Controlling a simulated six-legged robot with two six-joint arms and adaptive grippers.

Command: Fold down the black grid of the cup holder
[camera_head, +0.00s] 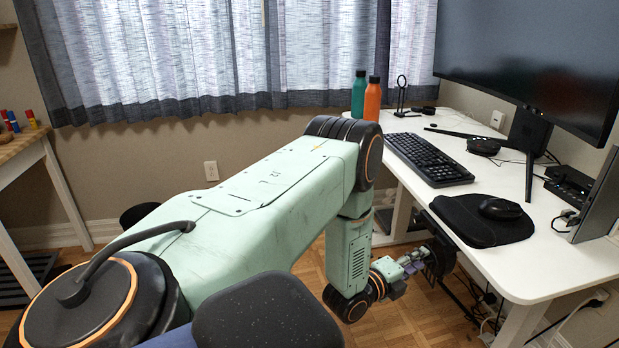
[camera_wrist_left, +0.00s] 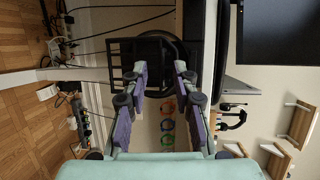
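The black cup holder (camera_head: 440,258) is fixed at the desk's near left edge, below the desktop. In the left wrist view, which is turned sideways, its round ring (camera_wrist_left: 160,38) and slatted black grid (camera_wrist_left: 122,57) lie just beyond my fingertips. The grid's exact angle is hard to tell, and my fingers hide part of it. My left gripper (camera_head: 412,263) reaches the holder from the left. In the wrist view its purple-padded fingers (camera_wrist_left: 160,70) are apart with nothing clearly between them. Whether a fingertip touches the grid cannot be told. My right gripper is not in view.
The white desk (camera_head: 450,205) carries a keyboard (camera_head: 428,158), a black mouse pad (camera_head: 470,225) with a mouse, two bottles (camera_head: 366,95) and a monitor (camera_head: 560,50). Cables (camera_wrist_left: 115,12) hang under the desk. Open wooden floor (camera_head: 395,315) lies in front of the desk.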

